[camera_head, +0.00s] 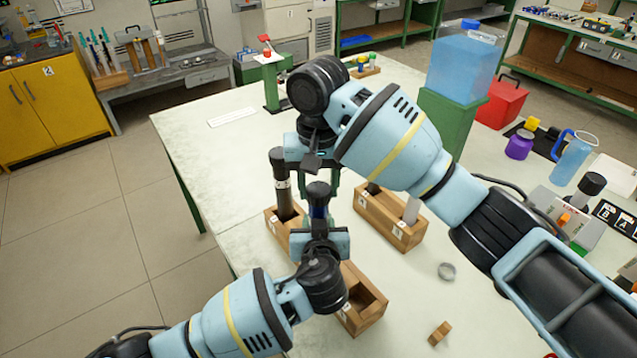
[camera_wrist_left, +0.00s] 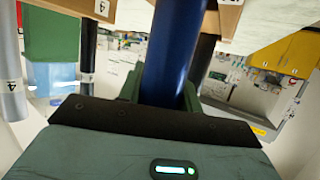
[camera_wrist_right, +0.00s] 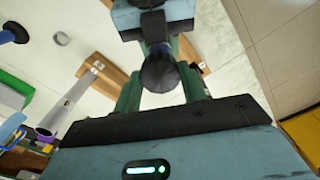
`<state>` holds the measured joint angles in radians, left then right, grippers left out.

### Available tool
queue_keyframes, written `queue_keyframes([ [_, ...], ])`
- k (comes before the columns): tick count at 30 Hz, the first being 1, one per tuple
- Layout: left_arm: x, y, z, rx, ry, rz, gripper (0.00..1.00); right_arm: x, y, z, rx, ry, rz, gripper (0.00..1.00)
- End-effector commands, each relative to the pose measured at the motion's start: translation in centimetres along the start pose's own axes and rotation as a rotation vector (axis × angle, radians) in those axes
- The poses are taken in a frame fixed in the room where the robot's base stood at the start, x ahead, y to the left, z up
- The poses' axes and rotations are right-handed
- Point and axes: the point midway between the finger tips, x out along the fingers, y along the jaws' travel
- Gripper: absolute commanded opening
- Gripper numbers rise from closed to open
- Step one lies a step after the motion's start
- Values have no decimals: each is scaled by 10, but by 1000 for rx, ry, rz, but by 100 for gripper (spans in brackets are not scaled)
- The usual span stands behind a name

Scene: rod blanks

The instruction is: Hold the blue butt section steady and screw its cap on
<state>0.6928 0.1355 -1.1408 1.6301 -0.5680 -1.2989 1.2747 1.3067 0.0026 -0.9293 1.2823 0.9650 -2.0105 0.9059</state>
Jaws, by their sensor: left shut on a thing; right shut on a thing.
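The blue butt section (camera_head: 318,212) stands upright in the middle of the head view. In the left wrist view its dark blue tube (camera_wrist_left: 172,55) fills the space between the fingers. My left gripper (camera_head: 318,228) is shut on it. A dark round cap (camera_head: 318,190) is at the top of the section; it shows between the fingers in the right wrist view (camera_wrist_right: 158,72). My right gripper (camera_head: 318,175) is above my left one and shut on the cap. I cannot tell whether the cap's thread is engaged. The section's lower end is hidden behind my left gripper.
A wooden rack (camera_head: 274,224) holds a black rod (camera_head: 282,180). Another rack (camera_head: 402,238) holds a dark rod and a silver rod (camera_head: 411,210). A front wooden block (camera_head: 372,318) has an empty hole. A grey ring (camera_head: 446,271) and small wooden piece (camera_head: 440,332) lie at right.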

Motion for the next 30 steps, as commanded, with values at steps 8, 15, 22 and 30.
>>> queue_keyframes([
  [8,0,0,0,0,-1,-1,0,0,0,0,454,1,-1,17],
  [15,0,0,0,0,-1,-1,0,0,0,0,846,1,-2,17],
  [22,0,0,0,0,-1,-1,0,0,0,0,1222,1,-3,17],
  [30,0,0,0,0,-1,-1,0,0,0,0,1664,1,-3,17],
])
